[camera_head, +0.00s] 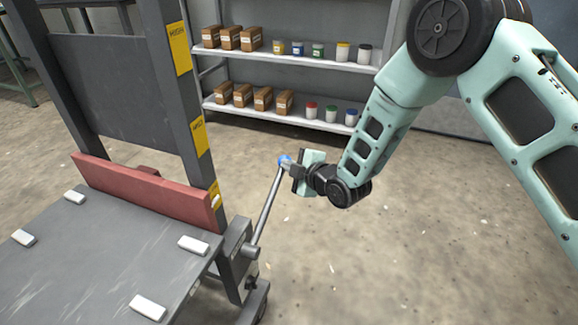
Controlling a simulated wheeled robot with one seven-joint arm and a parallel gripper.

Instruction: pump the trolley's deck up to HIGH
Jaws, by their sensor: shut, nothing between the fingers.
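The trolley's grey deck (100,255) is at the lower left, with a red crossbar (145,190) along its back edge. The crossbar's right end is level with the lowest yellow label (214,193) on the mast, well below the MID label (200,134) and the HIGH label (180,48). The pump lever (267,212) is a grey rod rising from a pivot beside the mast, leaning slightly right, with a blue knob (284,160) on top. My gripper (291,168) is shut and empty, right at the knob. I cannot tell whether it touches it.
The mast (181,95) stands close left of the lever. White pads (194,245) lie at the deck's corners. Shelves (290,60) with brown boxes and small jars stand behind. The concrete floor (400,265) right of the lever is clear.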

